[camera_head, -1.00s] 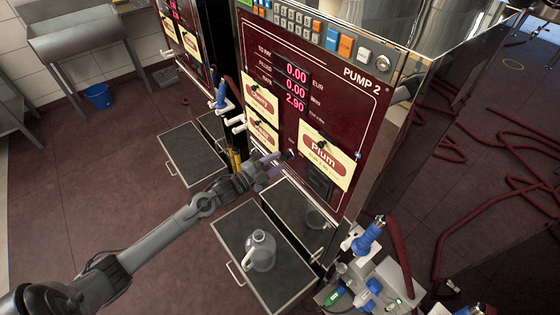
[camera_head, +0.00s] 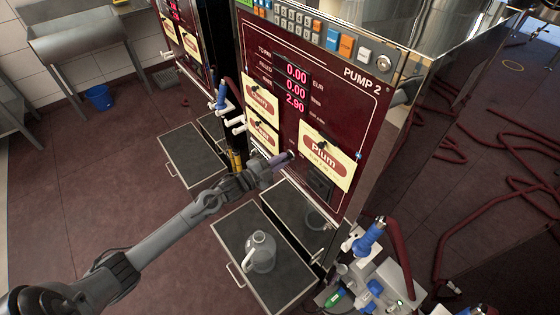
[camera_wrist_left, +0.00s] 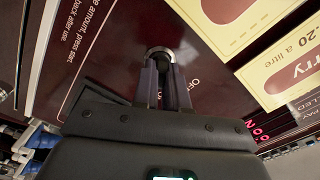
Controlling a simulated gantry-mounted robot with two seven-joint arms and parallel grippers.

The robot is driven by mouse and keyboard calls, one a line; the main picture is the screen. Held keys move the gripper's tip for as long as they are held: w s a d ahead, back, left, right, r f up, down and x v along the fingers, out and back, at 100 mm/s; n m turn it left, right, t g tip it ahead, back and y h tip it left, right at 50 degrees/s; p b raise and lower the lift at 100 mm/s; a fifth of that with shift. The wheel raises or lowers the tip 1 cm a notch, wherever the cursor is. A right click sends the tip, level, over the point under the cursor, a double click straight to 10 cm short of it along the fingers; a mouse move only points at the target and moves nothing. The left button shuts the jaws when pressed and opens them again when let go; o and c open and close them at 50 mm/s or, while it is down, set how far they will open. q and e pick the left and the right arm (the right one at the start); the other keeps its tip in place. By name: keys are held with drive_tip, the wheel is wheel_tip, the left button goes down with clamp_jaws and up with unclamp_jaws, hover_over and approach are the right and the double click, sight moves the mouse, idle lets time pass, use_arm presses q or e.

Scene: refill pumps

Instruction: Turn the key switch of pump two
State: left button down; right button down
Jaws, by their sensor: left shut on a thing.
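Pump two's dark red front panel (camera_head: 338,92) carries the label PUMP 2 and lit red digits. My left gripper (camera_head: 284,158) is at the lower middle of this panel, left of the Plum label. In the left wrist view, my left gripper's two fingers (camera_wrist_left: 162,72) are close together, shut on the key switch (camera_wrist_left: 160,52), whose round metal collar shows at their tips. The letters OF show beside it. The key itself is mostly hidden between the fingers, so its turn angle cannot be told. My right gripper is not in view.
A glass jug (camera_head: 261,252) stands on the open grey tray (camera_head: 233,235) below the panel. Blue-handled nozzles (camera_head: 222,95) hang at the panel's left. More blue and white fittings (camera_head: 369,238) are at lower right. The floor at left is mostly clear.

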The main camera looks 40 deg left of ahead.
use_arm(q)
drive_tip(key=shift+f+n+p, duration=0.15)
drive_tip(key=shift+n+p, duration=3.75)
drive_tip(key=shift+n, duration=2)
drive_tip(key=shift+f+n, duration=0.1)
drive_tip(key=shift+n, duration=0.2)
drive_tip(key=c, duration=1.5)
unclamp_jaws()
drive_tip(key=o, duration=0.3)
drive_tip(key=shift+o, duration=0.2)
